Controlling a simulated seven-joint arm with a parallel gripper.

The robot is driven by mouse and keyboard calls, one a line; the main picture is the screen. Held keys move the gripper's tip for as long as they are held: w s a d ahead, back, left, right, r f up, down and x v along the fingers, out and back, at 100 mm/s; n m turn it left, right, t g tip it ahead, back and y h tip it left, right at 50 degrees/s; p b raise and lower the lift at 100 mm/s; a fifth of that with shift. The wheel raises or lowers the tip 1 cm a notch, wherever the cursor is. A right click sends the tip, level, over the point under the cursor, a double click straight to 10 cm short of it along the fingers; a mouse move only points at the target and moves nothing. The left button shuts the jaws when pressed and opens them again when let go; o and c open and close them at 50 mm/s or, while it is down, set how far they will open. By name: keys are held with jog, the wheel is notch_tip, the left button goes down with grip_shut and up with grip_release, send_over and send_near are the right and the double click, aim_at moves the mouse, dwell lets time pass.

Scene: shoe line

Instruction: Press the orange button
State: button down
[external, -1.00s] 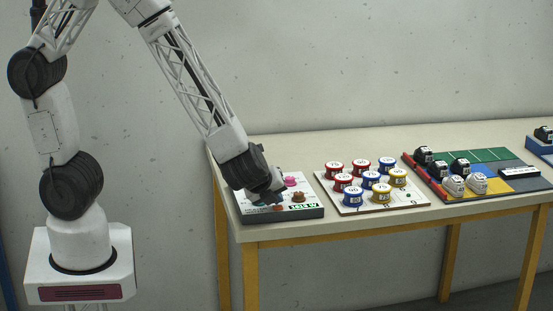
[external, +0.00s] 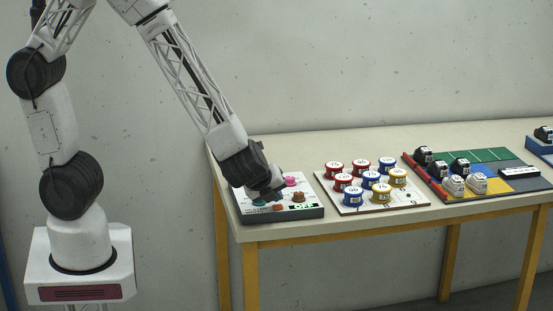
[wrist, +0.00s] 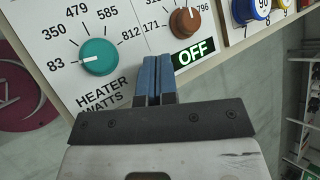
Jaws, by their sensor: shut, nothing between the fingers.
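The control panel (external: 311,212) lies at the left end of the table, with my gripper (external: 273,197) low over it. A small orange button (external: 278,207) shows on the panel's front part, just below the fingertips in the external view. I cannot tell whether they touch. In the wrist view the blue fingers of my gripper (wrist: 155,62) are shut together with nothing between them, and I cannot pick out the button there. The panel's green display (wrist: 193,52) reads OFF, just right of the fingers.
The panel carries a teal knob (wrist: 98,57), a brown knob (wrist: 185,20) and a pink knob (external: 290,181). To the right are a board (external: 400,203) with several coloured round pieces and a coloured board (external: 512,185) with several shoes.

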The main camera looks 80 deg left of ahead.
aim_at(274, 205)
jog(key=shift+r, duration=0.2)
jog(key=shift+r, duration=2.8)
jog(key=shift+r, duration=0.1)
jog(key=shift+s+a+r, duration=0.15)
jog(key=shift+a, duration=0.05)
jog(key=s+a+r+n+g+h, duration=0.1)
jog(key=s+a+r+n+g, duration=0.1)
jog(key=s+a+r+n, duration=0.45)
jog(key=s+a+r+n+g+h, duration=0.2)
jog(key=s+a+r+n, duration=0.1)
jog(key=s+r+n, duration=0.55)
jog(key=s+d+r+n+h, duration=0.1)
jog(key=s+r+n+h, duration=0.1)
jog(key=s, duration=0.8)
jog(key=shift+r+n+h, duration=0.4)
jog(key=shift+n+h, duration=0.3)
